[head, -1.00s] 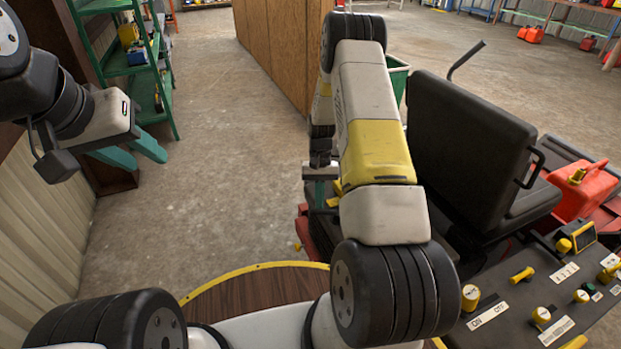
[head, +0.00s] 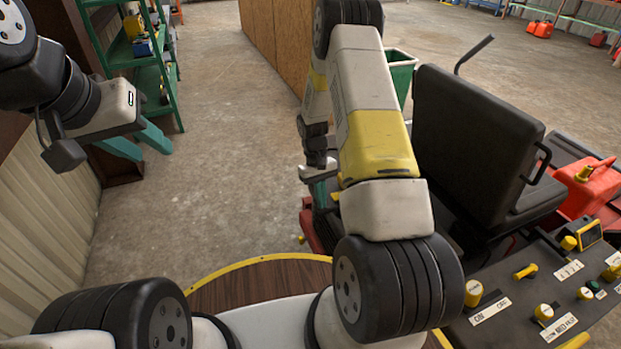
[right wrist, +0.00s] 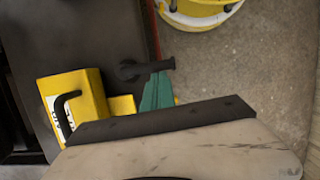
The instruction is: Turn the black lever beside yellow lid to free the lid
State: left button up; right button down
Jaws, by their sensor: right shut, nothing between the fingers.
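The yellow lid (right wrist: 92,84) shows at the left of the right wrist view, with a black handle and a white label. The black lever (right wrist: 147,68) lies just beyond its upper right corner, pointing right in the picture. My right gripper (right wrist: 160,78) has its teal fingers together and empty, with the tips at the lever's near side; I cannot tell if they touch it. In the head view my right gripper (head: 322,188) is partly hidden behind my forearm, and the lid and lever are not clear there. My left gripper (head: 148,146) is open and empty, away to the left.
A black seat (head: 465,135) stands right of my right arm. A control panel (head: 530,300) with yellow knobs is at lower right, and a red fuel can (head: 585,188) behind it. A green shelf (head: 125,60) stands at the left. The concrete floor (head: 220,160) between is clear.

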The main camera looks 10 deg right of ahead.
jog(key=shift+s, duration=0.1)
jog(key=v, duration=0.8)
dwell(0.5)
jog(key=s+a+r+m+t+y, duration=0.1)
jog(key=s+r+t, duration=0.15)
jog(key=r, duration=0.85)
jog(key=s+a+r+t, duration=0.2)
jog(key=s+r, duration=0.2)
jog(key=r, duration=0.8)
jog(key=s+a+r+t+y, duration=0.1)
jog(key=s+r+t, duration=0.1)
jog(key=s+r, duration=0.3)
jog(key=s+a+r+t, duration=0.1)
jog(key=s+r+t, duration=0.2)
jog(key=s, duration=0.8)
jog(key=shift+s+a+r+m+y, duration=0.3)
jog(key=shift+s+r+y, duration=0.1)
jog(key=shift+r, duration=0.75)
